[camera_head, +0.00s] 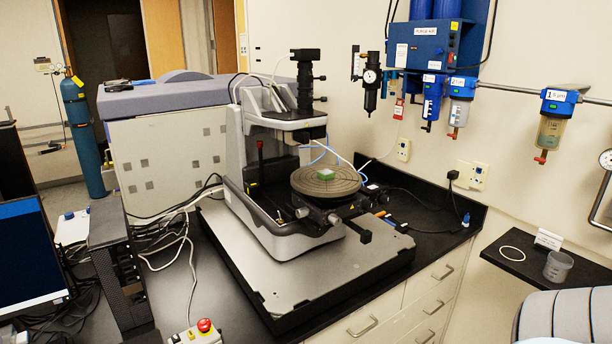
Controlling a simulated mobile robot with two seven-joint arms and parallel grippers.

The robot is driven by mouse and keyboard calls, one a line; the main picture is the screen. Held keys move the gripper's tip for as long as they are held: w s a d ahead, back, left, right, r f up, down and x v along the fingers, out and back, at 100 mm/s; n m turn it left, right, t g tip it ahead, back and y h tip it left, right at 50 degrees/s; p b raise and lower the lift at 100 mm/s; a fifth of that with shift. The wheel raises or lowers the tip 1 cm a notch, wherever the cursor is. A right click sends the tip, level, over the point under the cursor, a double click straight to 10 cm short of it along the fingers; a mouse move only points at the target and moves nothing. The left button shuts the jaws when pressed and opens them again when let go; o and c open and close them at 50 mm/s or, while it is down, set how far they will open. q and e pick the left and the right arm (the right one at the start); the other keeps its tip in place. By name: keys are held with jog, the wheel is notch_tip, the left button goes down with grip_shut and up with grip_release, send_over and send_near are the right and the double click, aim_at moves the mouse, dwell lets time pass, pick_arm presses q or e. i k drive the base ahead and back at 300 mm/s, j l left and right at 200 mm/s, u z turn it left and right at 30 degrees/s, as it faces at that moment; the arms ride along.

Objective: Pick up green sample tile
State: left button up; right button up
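The green sample tile (325,174) is a small, flat square lying on the round dark stage (345,191) of the stylus profiler (240,150). It lies near the middle of the stage, towards the back, below and to the right of the measuring head. Nothing covers it. Neither of my grippers shows in the head view, so I cannot see whether they are open or shut.
The profiler stands on a grey slab (290,283) on a black bench. A control box with a red button (204,325) is at the front, a monitor (28,250) at left. Blue filters (432,95) hang on the wall. A cup (558,266) stands on the right shelf.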

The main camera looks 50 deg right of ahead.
aim_at(325, 174)
jog(key=z, duration=1.55)
jog(key=i+l, duration=0.15)
jog(key=l, duration=0.25)
jog(key=i+l, duration=0.15)
jog(key=l, duration=0.25)
jog(key=i+l, duration=0.15)
jog(key=l, duration=0.25)
jog(key=i+l+u, duration=0.1)
jog(key=l+u, duration=0.65)
